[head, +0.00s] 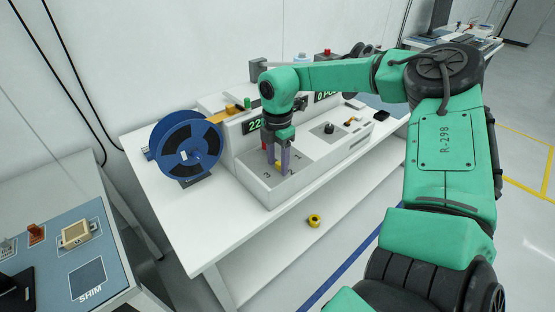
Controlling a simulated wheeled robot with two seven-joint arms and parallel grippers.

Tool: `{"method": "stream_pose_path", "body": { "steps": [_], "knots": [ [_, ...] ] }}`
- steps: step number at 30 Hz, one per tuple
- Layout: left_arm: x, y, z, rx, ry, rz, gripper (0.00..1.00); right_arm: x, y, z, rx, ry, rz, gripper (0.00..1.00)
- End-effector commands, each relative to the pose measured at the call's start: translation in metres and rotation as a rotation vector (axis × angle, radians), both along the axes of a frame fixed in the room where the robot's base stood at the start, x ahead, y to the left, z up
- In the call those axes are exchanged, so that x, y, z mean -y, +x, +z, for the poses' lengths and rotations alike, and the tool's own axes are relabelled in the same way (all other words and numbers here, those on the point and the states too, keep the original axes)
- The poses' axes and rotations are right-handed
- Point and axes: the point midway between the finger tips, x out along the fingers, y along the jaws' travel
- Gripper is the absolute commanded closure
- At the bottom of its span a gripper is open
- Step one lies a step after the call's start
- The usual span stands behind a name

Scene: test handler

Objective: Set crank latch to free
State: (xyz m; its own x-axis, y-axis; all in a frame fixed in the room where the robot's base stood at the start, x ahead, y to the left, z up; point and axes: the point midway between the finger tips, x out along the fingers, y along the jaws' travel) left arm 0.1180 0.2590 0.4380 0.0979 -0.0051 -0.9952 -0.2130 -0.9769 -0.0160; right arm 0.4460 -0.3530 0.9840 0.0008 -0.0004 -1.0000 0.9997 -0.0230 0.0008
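The white test handler (305,187) stands on the white table, with a large blue reel (186,147) at its left end. A dark round knob (329,128) sits on its right part, with a small yellow-orange piece (350,121) beside it. I cannot tell which part is the crank latch. My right gripper (278,168) points down over the numbered grey area at the handler's front left. Its two fingers stand apart. A small yellow spot shows between or behind them, and I cannot tell whether they touch it. My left gripper is not in view.
A yellow ring (314,221) lies on the shelf below the white tabletop (187,229). A side bench at lower left holds a blue mat (60,268) marked SHIM and small parts. My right arm covers much of the right side. The tabletop's front left is clear.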

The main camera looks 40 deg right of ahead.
Motion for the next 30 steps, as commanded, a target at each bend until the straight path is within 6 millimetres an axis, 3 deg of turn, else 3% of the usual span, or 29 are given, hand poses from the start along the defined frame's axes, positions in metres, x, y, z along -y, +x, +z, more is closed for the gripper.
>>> {"method": "stream_pose_path", "body": {
  "steps": [1,3,4,30],
  "knots": [
    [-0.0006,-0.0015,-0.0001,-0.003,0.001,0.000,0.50,0.0000,0.0001,0.0002,0.000,0.000,0.000,0.67],
    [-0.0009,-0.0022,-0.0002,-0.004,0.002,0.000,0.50,0.0001,0.0001,0.0003,0.000,0.000,0.000,0.93],
    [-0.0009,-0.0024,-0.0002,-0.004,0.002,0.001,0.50,0.0001,0.0001,0.0003,0.000,0.000,0.000,1.00],
    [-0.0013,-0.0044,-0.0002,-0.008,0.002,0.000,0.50,0.0003,0.0008,0.0017,0.002,-0.001,0.000,1.00]
  ]
}}
